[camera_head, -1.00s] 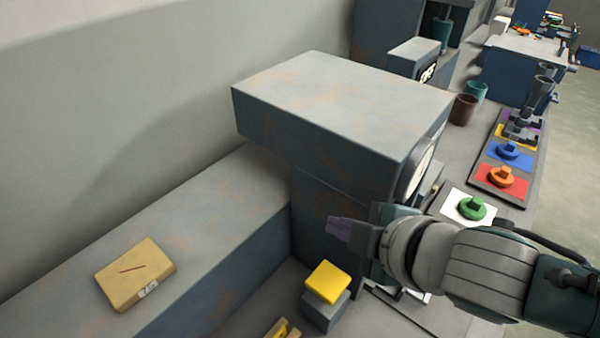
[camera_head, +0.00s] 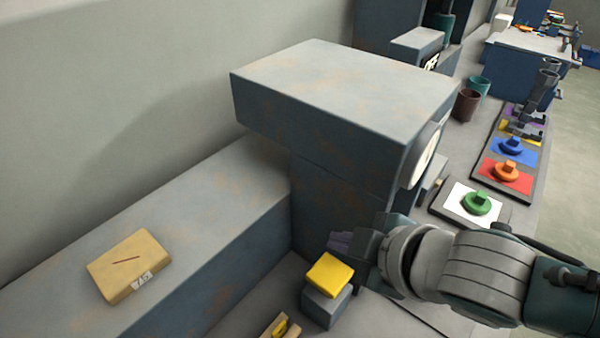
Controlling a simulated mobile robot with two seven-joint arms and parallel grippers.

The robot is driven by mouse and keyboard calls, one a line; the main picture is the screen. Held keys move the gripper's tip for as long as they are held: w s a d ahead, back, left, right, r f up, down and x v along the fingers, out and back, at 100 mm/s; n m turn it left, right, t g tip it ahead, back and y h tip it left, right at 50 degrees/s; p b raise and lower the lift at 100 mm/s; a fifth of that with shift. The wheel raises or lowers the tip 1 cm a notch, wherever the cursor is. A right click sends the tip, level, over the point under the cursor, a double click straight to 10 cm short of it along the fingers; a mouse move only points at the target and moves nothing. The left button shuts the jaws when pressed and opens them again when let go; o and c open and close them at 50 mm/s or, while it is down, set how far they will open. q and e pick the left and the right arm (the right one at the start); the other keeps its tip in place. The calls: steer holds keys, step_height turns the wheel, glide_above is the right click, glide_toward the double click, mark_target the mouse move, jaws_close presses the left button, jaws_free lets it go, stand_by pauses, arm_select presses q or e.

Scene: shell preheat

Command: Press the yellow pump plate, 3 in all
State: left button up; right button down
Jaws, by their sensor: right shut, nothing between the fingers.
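The yellow pump plate (camera_head: 330,274) sits on top of a small grey block (camera_head: 325,307) at the lower middle, beside the large grey-blue machine. My left gripper is not in view.
The machine's overhanging head (camera_head: 340,100) stands above and behind the gripper, with a round dial (camera_head: 426,158). A tan box (camera_head: 130,265) lies on the left ledge. A green knob (camera_head: 477,203) on a white plate and a tray of coloured pads (camera_head: 487,183) are at right.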

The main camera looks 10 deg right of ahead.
steer(key=b, duration=0.4)
glide_above(335, 276)
step_height(335, 276, down, 4)
steer(key=shift+s+f, duration=0.1)
steer(key=shift+f, duration=0.15)
steer(key=shift+f+b, duration=0.35)
steer(key=shift+f, duration=0.35)
stand_by(0.9)
steer(key=shift+f, duration=0.4)
steer(key=shift+f+b, duration=1.65)
steer(key=shift+f, duration=0.05)
stand_by(1.2)
steer(key=shift+r, duration=0.1)
steer(key=shift+r+p, duration=2)
steer(key=shift+p, duration=0.15)
